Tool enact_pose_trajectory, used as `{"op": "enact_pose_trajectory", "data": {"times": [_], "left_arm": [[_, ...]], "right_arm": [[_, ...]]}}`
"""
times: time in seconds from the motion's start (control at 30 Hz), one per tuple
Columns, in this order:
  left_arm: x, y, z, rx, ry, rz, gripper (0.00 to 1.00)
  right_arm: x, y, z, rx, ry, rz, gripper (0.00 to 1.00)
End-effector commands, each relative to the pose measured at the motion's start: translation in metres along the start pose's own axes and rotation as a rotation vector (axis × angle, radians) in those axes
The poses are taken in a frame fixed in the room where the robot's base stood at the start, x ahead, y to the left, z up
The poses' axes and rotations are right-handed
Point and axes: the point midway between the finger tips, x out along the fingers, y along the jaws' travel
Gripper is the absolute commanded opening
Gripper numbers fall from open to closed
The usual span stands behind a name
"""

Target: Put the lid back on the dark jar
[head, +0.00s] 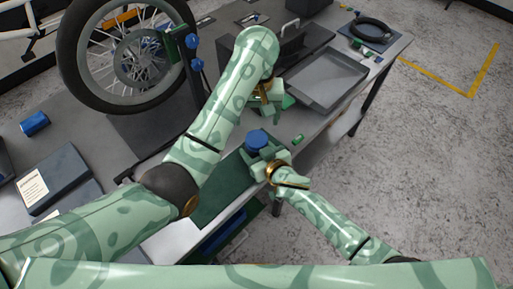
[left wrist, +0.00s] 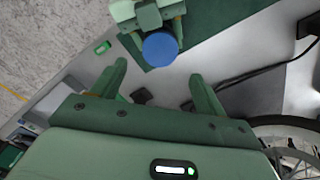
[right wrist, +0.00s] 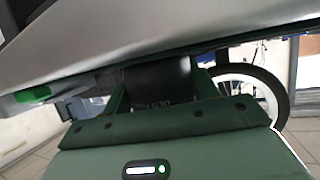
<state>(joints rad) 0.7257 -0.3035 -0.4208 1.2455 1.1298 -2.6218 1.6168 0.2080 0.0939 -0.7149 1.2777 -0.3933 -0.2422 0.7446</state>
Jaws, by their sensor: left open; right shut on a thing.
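My right gripper (head: 262,155) is shut on a dark jar (right wrist: 158,84), which shows pale print between the fingers in the right wrist view. A round blue lid-like top (head: 257,140) sits at the jar's upper end, above the fingers; it also shows as a flat blue disc in the left wrist view (left wrist: 160,49). I cannot tell how firmly it is seated. The jar's lower part is hidden in the head view. My left gripper (head: 270,100) is open and empty, beyond the jar; its spread fingers show in the left wrist view (left wrist: 160,88).
A green mat (head: 217,192) lies on the grey bench under the jar. A small green object (head: 298,139) lies near the bench edge. A grey tray (head: 325,78) and a dark toolbox (head: 302,38) stand farther back. A bike wheel (head: 125,50) and blue can (head: 35,123) are left.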

Motion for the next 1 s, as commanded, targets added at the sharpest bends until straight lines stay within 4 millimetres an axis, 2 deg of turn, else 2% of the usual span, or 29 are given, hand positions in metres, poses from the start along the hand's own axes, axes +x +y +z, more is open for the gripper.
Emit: {"op": "enact_pose_trajectory", "data": {"times": [0.27,0.37,0.7,0.83,1.0], "left_arm": [[0.004,0.0,0.0,0.003,-0.001,-0.002,0.73],[0.013,-0.001,0.0,0.002,-0.003,-0.004,0.73],[0.063,-0.001,0.0,0.003,-0.002,-0.002,0.73],[0.075,-0.001,0.0,0.003,-0.001,-0.001,0.73],[0.081,0.0,0.0,0.004,0.0,-0.001,0.73]], "right_arm": [[0.0,0.0,0.0,0.0,0.0,0.0,0.0],[0.0,0.0,0.0,0.0,0.0,0.0,0.0],[0.0,0.0,0.0,0.0,0.0,0.0,0.0],[0.0,0.0,0.0,0.0,0.0,0.0,0.0],[0.0,0.0,0.0,0.0,0.0,0.0,0.0]]}}
